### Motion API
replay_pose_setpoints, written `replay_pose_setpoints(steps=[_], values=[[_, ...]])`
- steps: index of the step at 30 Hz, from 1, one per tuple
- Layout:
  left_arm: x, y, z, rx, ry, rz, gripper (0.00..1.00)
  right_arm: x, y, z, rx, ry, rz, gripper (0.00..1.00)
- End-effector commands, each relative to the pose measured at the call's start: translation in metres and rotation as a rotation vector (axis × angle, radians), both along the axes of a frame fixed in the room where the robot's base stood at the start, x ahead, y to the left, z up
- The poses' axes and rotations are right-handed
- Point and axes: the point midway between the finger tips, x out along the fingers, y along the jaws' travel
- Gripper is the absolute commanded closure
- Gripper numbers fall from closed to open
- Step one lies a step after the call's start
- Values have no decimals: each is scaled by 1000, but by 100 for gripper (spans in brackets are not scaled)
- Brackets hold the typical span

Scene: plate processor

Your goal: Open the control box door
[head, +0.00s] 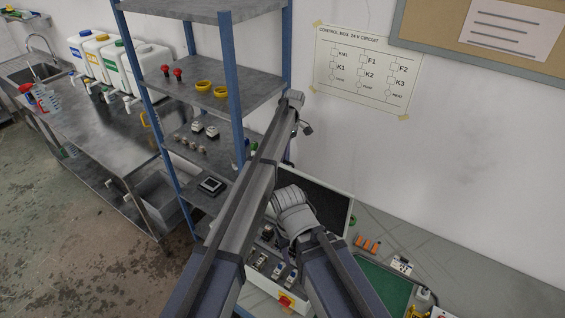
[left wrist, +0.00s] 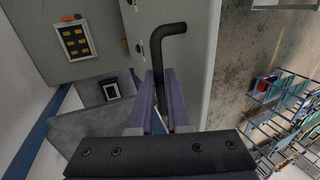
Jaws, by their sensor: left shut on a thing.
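The control box (head: 257,294) stands low at the centre of the head view, largely behind my arms. Small switches show inside or on it, and a red and yellow knob (head: 285,300) sits at its front. A dark panel with a pale rim (head: 335,205) stands at its back; I cannot tell if it is the door. In the left wrist view my left gripper (left wrist: 164,82) is shut on a black bent rod (left wrist: 176,30). The rod lies over a pale panel (left wrist: 198,55); whether it touches it is unclear.
A blue-post shelf (head: 236,117) stands left of my arms, with red and yellow parts on it. A steel sink counter (head: 95,120) with canisters is farther left. A green mat (head: 385,285) and small parts lie at right. A circuit chart (head: 365,70) hangs on the wall.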

Motion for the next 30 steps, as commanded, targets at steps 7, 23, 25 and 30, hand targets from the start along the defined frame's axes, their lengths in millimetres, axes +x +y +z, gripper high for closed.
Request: replay_pose_setpoints(steps=[7, 23, 25, 30], values=[[3, 2, 0, 1, -1, 2, 100, 0, 0, 0, 0, 0, 0, 50], [2, 1, 1, 1, 1, 1, 55, 0, 0, 1, 0, 0, 0, 50], [2, 1, 1, 1, 1, 1, 55, 0, 0, 1, 0, 0, 0, 50], [-3, 1, 0, 1, 1, 1, 55, 0, 0, 0, 0, 0, 0, 50]])
